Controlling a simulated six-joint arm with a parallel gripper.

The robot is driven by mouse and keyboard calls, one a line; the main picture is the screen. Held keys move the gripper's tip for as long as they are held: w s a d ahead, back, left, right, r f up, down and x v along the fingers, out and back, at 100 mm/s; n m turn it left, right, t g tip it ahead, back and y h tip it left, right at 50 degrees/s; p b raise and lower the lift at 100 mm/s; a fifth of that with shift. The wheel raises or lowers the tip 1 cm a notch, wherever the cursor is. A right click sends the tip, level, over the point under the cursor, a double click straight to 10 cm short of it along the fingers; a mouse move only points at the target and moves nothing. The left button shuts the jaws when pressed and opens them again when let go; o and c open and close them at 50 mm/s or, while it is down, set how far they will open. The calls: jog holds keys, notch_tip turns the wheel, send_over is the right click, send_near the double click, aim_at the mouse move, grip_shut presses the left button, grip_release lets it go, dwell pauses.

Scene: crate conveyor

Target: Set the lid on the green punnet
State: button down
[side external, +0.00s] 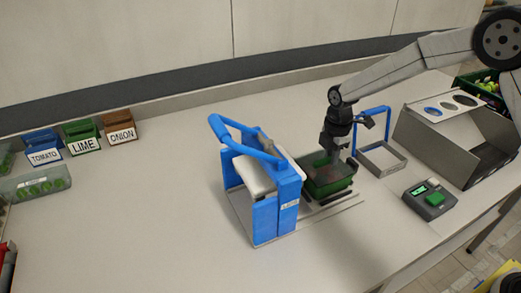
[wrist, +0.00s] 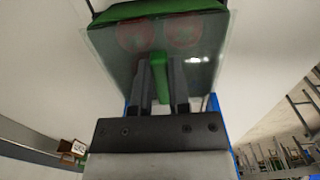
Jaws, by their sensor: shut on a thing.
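The green punnet (side external: 333,187) stands on the bench beside the blue frame, under my gripper (side external: 336,151). In the wrist view its green rim (wrist: 155,12) shows at the top. The clear lid (wrist: 205,72) fills the area in front of my gripper (wrist: 160,70), which is shut on the lid's upright green handle (wrist: 160,85). Two round red things (wrist: 183,32) show blurred through the lid. The lid is over or very near the punnet; I cannot tell whether it touches the rim all round.
A blue-framed stand (side external: 275,200) with a white pad is close left of the punnet. An open grey tray (side external: 381,159), a grey box (side external: 455,145) and a device with a green button (side external: 430,199) are to the right. Labelled bins (side external: 84,134) stand far left.

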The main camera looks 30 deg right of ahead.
dwell(0.4)
jog(key=shift+c, duration=0.5)
grip_release()
jog(key=shift+r, duration=0.2)
jog(key=shift+r, duration=3.3)
jog(key=shift+s+d+m, duration=0.2)
jog(key=shift+s+m, duration=0.5)
jog(key=s+d+f+m+t, duration=0.1)
jog(key=s+m, duration=0.7)
jog(key=s, duration=0.2)
jog(key=s+d+f+m+t, duration=0.1)
jog(key=s+m, duration=0.7)
jog(key=s, duration=0.2)
jog(key=shift+s+d+f+m+t, duration=0.25)
jog(key=shift+d+f+m+t, duration=0.05)
